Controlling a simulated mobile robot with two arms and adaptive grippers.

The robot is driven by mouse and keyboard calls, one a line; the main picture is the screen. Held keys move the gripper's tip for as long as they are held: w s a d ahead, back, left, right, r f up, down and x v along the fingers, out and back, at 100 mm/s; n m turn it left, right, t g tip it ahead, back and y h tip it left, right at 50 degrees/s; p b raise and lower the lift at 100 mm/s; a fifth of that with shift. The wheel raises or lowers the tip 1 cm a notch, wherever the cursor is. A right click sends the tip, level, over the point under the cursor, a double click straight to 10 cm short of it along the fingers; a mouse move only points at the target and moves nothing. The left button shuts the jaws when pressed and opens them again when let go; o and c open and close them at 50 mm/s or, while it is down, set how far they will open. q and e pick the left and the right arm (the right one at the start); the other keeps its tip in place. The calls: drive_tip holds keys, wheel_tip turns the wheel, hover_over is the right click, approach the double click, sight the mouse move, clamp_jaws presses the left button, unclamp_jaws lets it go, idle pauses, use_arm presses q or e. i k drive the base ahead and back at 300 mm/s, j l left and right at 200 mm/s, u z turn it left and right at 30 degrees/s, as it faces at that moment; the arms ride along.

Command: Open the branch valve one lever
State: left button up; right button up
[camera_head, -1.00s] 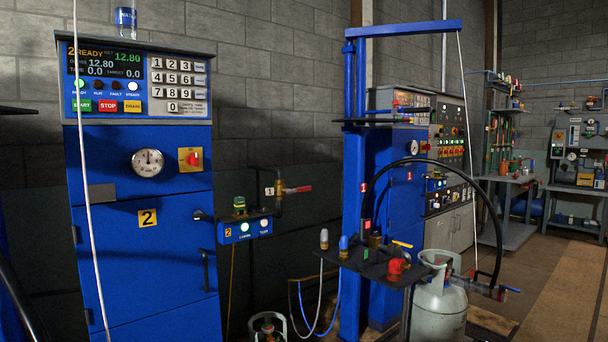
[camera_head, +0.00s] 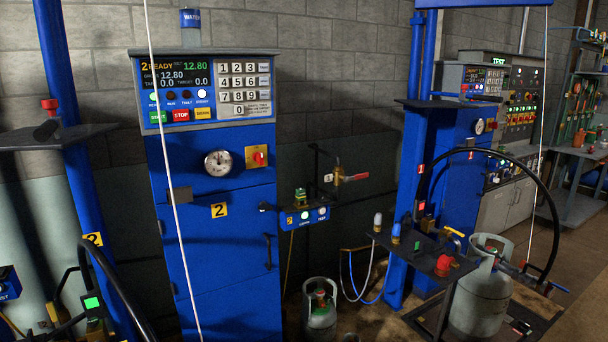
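The branch valve one (camera_head: 338,177) is on a dark pipe against the back wall, right of the blue number 2 cabinet. A small tag marked 1 (camera_head: 328,178) is beside its brass body. Its red lever (camera_head: 356,177) points right, close to level, along the horizontal pipe line. Nothing touches the lever. Neither my left nor my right gripper shows in the head view.
The blue cabinet (camera_head: 216,260) stands left of the valve. A small two-light box (camera_head: 305,217) is below the valve, and a small gas cylinder (camera_head: 320,312) on the floor. A blue post, a dark shelf (camera_head: 425,255) and a large cylinder (camera_head: 478,300) stand to the right.

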sight(365, 175)
drive_tip(key=i+l+u, duration=0.3)
drive_tip(key=l+u, duration=0.35)
drive_tip(key=i+l+u, duration=0.15)
drive_tip(key=l+u, duration=0.5)
drive_tip(key=i+l, duration=0.05)
